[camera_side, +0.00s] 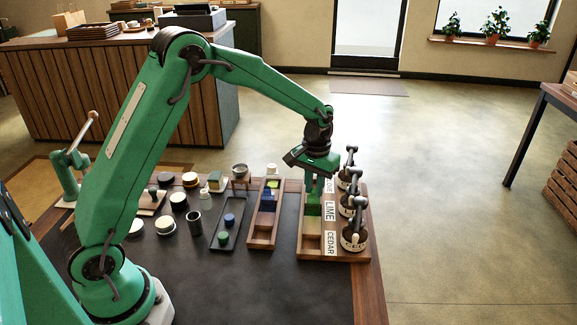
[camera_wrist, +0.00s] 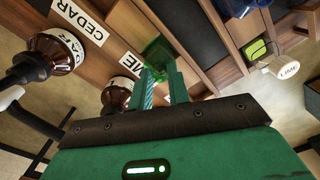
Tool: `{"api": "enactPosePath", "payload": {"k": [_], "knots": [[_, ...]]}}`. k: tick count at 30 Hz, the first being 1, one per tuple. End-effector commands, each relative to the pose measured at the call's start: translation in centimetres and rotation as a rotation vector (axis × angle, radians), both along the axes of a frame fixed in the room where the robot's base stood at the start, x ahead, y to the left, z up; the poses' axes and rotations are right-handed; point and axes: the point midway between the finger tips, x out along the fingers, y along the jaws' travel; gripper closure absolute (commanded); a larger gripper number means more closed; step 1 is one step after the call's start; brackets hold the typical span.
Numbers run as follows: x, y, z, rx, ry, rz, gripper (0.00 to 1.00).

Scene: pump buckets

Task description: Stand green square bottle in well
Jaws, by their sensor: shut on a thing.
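My gripper (camera_side: 315,180) points down over the wooden rack (camera_side: 309,254) at the right side of the table. It is shut on the green square bottle (camera_side: 313,207), which looks upright at the well beside the LIME label (camera_side: 330,211). In the wrist view the bottle (camera_wrist: 158,48) shows translucent green between the fingertips (camera_wrist: 160,78). The fingers hide part of it. I cannot tell whether its base rests on the well's floor. The well by the CEDAR label (camera_side: 330,243) looks empty.
Pump buckets (camera_side: 353,238) with upright pump heads stand along the rack's right side, close to my gripper. A wooden tray (camera_side: 262,241) with blue and green-yellow things lies to the left. A dark tray (camera_side: 219,244) holds round blue and green jars. The front of the table is clear.

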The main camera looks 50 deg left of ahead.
Motion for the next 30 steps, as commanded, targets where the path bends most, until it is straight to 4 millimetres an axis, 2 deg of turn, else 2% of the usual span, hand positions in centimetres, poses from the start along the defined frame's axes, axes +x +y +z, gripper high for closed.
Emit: {"api": "enactPosePath", "payload": {"k": [7, 8, 11, 22, 30], "knots": [[0.0, 0.0, -0.5, 0.0, 0.001, 0.0, 1.0], [0.0, 0.0, -0.4, 0.0, 0.0, 0.0, 0.76], [0.0, 0.0, -0.4, 0.0, 0.0, 0.0, 0.57], [0.0, 0.0, -0.3, 0.0, 0.0, 0.0, 0.57], [0.0, 0.0, 1.0, 0.001, -0.002, 0.0, 0.57]]}}
